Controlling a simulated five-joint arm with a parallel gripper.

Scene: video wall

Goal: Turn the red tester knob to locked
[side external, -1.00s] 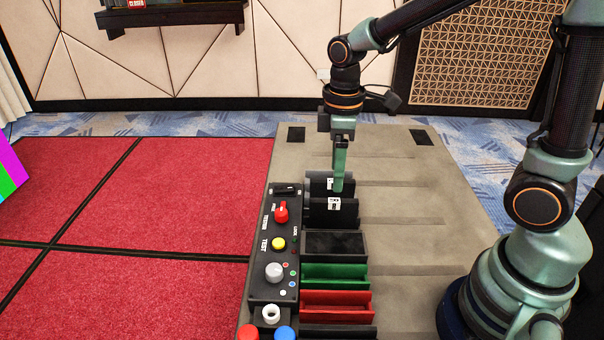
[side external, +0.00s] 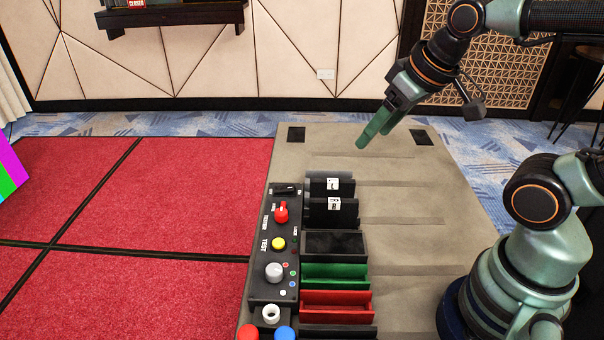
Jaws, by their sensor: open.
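The red tester knob (side external: 281,213) sits near the far end of the black tester panel (side external: 270,288), with white lettering around it. A raised ridge on the knob points roughly away from the camera, toward the panel's far end. The small lettering is too fine to read surely. My gripper (side external: 372,134) is open and empty, in the air above the far part of the table. It is apart from the knob, up and to the right of it in the picture. Its fingers point down and to the left.
Black holders with labelled items (side external: 332,208), a green tray (side external: 335,275) and a red tray (side external: 337,305) stand to the right. The table's right side (side external: 420,235) is clear.

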